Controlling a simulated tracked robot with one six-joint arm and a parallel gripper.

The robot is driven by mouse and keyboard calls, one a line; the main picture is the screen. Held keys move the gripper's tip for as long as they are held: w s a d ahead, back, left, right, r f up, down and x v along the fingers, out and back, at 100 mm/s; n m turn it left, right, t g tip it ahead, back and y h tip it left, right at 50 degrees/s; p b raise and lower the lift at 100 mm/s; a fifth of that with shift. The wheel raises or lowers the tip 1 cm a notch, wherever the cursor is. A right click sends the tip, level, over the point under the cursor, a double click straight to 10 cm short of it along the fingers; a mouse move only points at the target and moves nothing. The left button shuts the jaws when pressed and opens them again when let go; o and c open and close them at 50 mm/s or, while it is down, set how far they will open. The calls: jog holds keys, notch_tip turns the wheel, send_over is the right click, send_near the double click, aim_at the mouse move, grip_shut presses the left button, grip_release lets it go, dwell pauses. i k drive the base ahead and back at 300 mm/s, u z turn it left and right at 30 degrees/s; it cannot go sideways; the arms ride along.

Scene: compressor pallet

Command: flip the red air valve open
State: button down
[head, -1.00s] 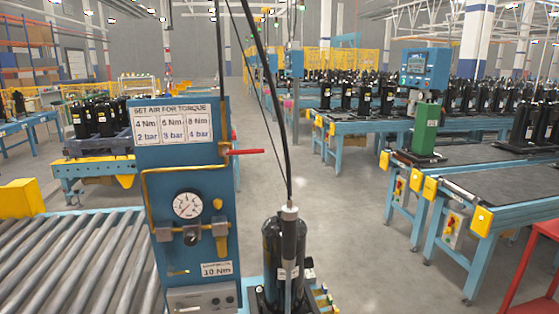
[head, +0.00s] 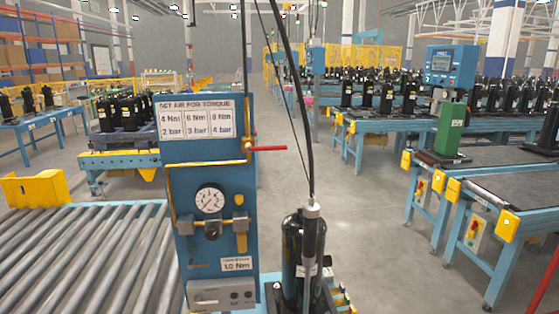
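The red air valve (head: 268,148) is a thin red lever on the right edge of the blue air panel (head: 212,120). It sticks out level to the right, at the yellow pipe (head: 208,163). Below it on the panel are a round pressure gauge (head: 210,200) and a regulator. The panel carries a sign (head: 194,119) listing air pressures for torques. My gripper is not in view.
A black compressor (head: 292,250) stands right of the panel, with a hanging tool (head: 311,250) on a black hose in front of it. A roller conveyor (head: 80,260) lies left. Blue benches (head: 500,190) stand right. Grey floor between is open.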

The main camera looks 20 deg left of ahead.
aim_at(249, 148)
jog(key=k, duration=1.05)
jog(key=u, duration=1.4)
jog(key=i, duration=1.7)
jog(key=u, duration=0.05)
